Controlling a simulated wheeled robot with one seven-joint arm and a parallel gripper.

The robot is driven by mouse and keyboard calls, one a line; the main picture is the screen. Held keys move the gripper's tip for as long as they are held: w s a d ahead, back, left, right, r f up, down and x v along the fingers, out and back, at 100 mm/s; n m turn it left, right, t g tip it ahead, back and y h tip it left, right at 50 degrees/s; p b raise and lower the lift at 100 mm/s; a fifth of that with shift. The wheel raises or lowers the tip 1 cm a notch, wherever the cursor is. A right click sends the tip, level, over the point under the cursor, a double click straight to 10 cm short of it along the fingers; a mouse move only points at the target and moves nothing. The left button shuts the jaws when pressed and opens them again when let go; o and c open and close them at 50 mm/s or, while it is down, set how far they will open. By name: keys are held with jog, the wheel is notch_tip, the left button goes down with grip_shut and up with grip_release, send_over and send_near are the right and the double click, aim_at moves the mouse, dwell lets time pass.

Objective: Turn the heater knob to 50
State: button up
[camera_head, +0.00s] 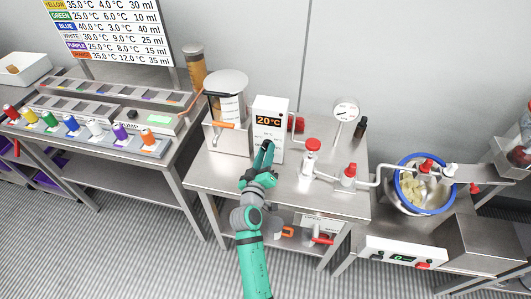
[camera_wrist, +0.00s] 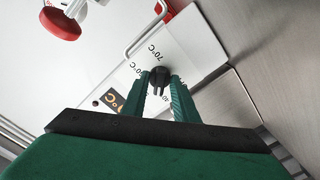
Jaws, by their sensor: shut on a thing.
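The heater box (camera_head: 270,108) is a white upright unit on the middle steel table, and its orange display reads 20°C. In the wrist view its white panel (camera_wrist: 185,48) shows temperature marks, with 70°C legible. The dark heater knob (camera_wrist: 159,77) sits on that panel between my fingertips. My gripper (camera_wrist: 160,84) is shut on the knob, with one green finger on each side. In the head view my gripper (camera_head: 266,150) is at the lower front of the box and hides the knob there. Which mark the knob points to cannot be told.
A steel vessel (camera_head: 228,90) with an orange-handled part stands left of the heater. Red-capped valves on piping (camera_head: 312,158) and a round gauge (camera_head: 346,110) are to the right. A blue-rimmed pot (camera_head: 403,199) stands farther right. Coloured bottles (camera_head: 95,128) line the left table.

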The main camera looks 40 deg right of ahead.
jog(key=m, duration=0.4)
jog(key=shift+w+a+m, duration=0.1)
jog(key=shift+m, duration=1.8)
jog(key=shift+r, duration=0.1)
jog(key=o, duration=0.7)
